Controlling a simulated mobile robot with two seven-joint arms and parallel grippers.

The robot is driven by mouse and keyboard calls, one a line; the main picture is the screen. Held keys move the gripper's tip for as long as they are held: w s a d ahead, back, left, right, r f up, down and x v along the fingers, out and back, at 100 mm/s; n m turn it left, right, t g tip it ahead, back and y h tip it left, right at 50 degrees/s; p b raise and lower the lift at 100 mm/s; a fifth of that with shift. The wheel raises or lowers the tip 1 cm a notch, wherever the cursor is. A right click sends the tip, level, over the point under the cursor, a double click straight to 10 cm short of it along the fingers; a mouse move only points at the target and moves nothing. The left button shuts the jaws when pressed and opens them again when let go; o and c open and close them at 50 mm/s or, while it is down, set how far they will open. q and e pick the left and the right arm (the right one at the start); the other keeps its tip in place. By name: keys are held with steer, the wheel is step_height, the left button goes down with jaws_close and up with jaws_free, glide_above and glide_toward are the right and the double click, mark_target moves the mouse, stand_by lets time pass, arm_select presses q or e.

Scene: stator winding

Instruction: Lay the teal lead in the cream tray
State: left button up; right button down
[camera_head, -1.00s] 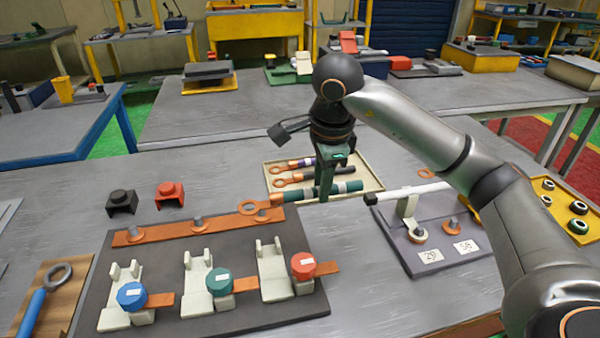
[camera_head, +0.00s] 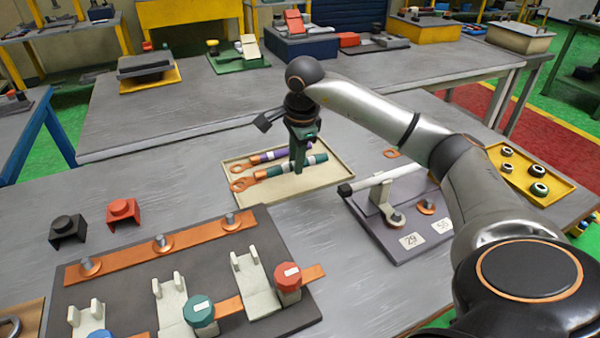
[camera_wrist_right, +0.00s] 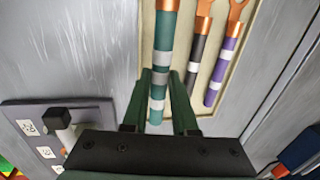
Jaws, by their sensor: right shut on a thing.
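In the wrist view the teal lead (camera_wrist_right: 164,50) runs between the fingers (camera_wrist_right: 164,105), beside the black lead (camera_wrist_right: 200,50) and the purple lead (camera_wrist_right: 227,62). In the head view the purple lead (camera_head: 268,156) is behind it. My left gripper is not in view.
A dark fixture board (camera_head: 110,285) with copper bar, cream cradles and coloured caps stands at front left. A grey board (camera_head: 405,215) with a lever and number labels is right of the tray. A yellow tray (camera_head: 530,175) holds several rings.

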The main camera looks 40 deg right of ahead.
mark_target(299, 182)
steer(key=shift+w+d+f, duration=0.2)
steer(key=shift+d+f, duration=0.3)
steer(key=shift+f, duration=0.15)
steer(key=shift+w+d+f, duration=0.2)
steer(key=shift+d+f, duration=0.25)
steer(key=shift+f, duration=0.15)
steer(key=shift+w+d+f, duration=0.1)
steer(key=shift+f, duration=1.55)
steer(key=shift+f, duration=0.15)
steer(key=c, duration=0.7)
jaws_free()
step_height(299, 182, up, 12)
steer(key=s, duration=0.2)
steer(key=shift+s+a+p, duration=0.15)
steer(key=shift+a+p, duration=0.2)
